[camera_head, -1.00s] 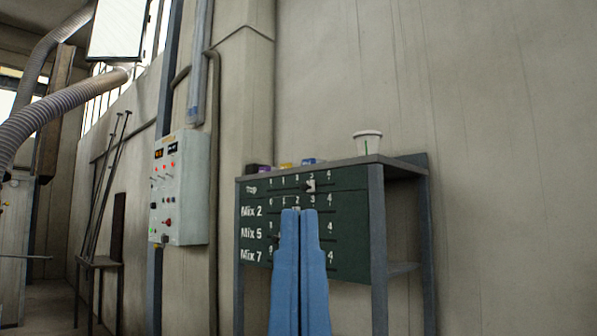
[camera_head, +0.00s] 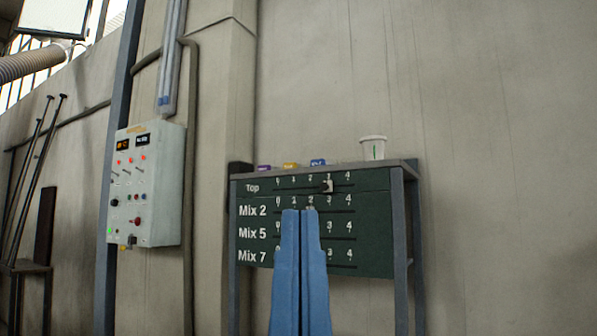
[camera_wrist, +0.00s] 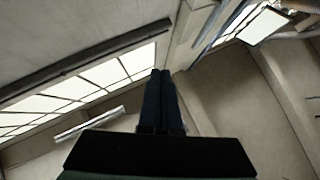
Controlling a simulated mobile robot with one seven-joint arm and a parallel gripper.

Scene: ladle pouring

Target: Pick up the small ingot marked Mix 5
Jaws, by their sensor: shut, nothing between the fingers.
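A purple piece (camera_head: 264,168), a yellow piece (camera_head: 290,165) and a blue piece (camera_head: 318,162) sit on top of the shelf unit (camera_head: 405,250). They are small ingot-like blocks; any marking on them is too small to read, so I cannot tell which is Mix 5. My gripper (camera_head: 300,211) is shut and empty, with its blue fingers upright in front of the board, apart from the pieces and below them in the picture. In the wrist view the dark fingertips (camera_wrist: 161,72) are together, pointing at wall and windows; no ingot shows there.
The dark green board (camera_head: 362,232) has rows Top, Mix 2, Mix 5 and Mix 7 with sliders; my fingers cover part of it. A white cup (camera_head: 373,148) stands on the shelf top, right of the pieces. A control box (camera_head: 147,185) hangs at left.

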